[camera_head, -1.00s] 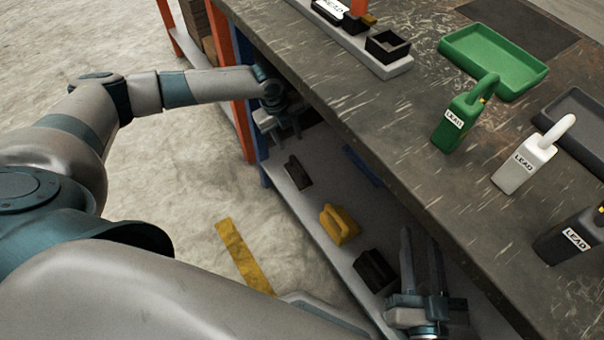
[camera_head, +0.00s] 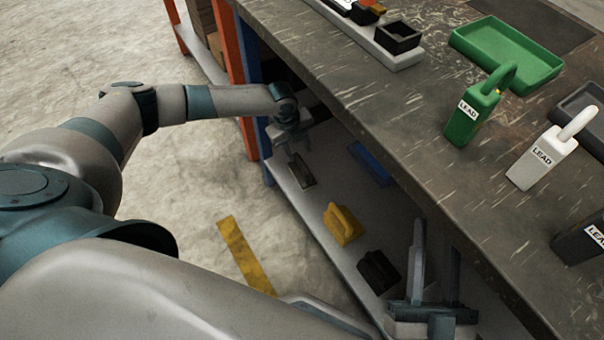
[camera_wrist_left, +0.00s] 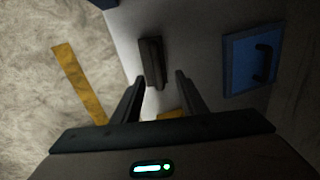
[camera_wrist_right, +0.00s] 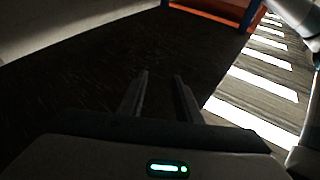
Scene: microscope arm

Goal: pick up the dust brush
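Several handled items lie on the low shelf under the bench. The narrow dark one (camera_head: 301,170) may be the dust brush; its bristles cannot be made out. In the left wrist view this dark item (camera_wrist_left: 152,60) lies ahead of my open left gripper (camera_wrist_left: 159,77), its near end between the fingertips in the picture; it looks ungripped. In the head view my left gripper (camera_head: 294,132) is just above and beyond it, under the bench edge. My right gripper (camera_head: 432,236) is open and empty at the shelf's near end; it also shows in the right wrist view (camera_wrist_right: 161,76).
The shelf (camera_head: 325,190) also holds a yellow handled block (camera_head: 342,225), a black block (camera_head: 378,272) and a blue handled pan (camera_head: 370,163). The bench top (camera_head: 400,130) overhangs it, with orange and blue posts at its far end. Labelled LEAD containers stand on top.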

